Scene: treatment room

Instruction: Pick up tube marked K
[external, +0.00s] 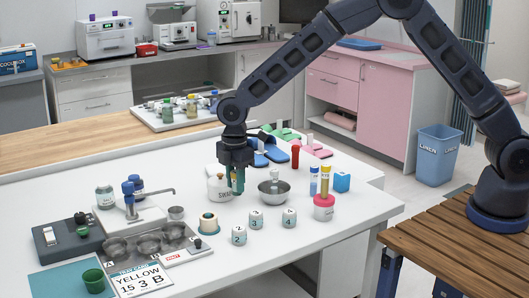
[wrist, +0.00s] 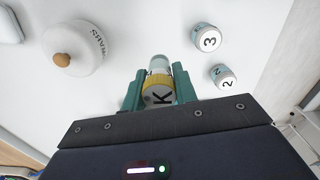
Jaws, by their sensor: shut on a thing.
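The tube has a yellow band and a pale cap end, and the black K faces the camera. In the external view the tube is mostly hidden by the fingers. I cannot tell how far its lower end is from the table.
Small numbered jars (external: 255,220) stand in front of my gripper, and a steel bowl (external: 273,191) is to its right.

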